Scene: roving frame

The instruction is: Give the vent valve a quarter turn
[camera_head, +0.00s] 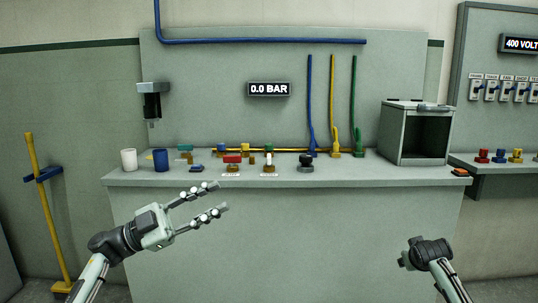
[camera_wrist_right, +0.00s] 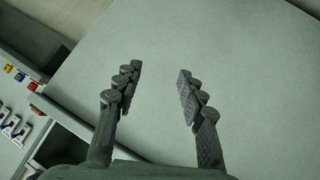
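Two labelled fittings stand near the bench's front edge in the head view: one with a red handle (camera_head: 232,159) and one with a pale upright part (camera_head: 268,162). Their labels are too small to read, so I cannot tell which is the vent valve. A black round knob (camera_head: 306,162) sits to their right. A display (camera_head: 269,89) on the back panel reads 0.0 BAR. My left gripper (camera_head: 218,198) is open and empty, in front of and below the bench edge. My right gripper (camera_wrist_right: 160,74) is open and empty in the wrist view; its fingers are hidden in the head view.
A white cup (camera_head: 129,159) and a blue cup (camera_head: 160,160) stand on the bench (camera_head: 180,178) at left. An open grey box (camera_head: 416,131) stands at right. Blue, yellow and green pipes (camera_head: 334,110) rise behind. A switch panel (camera_head: 500,60) is farther right.

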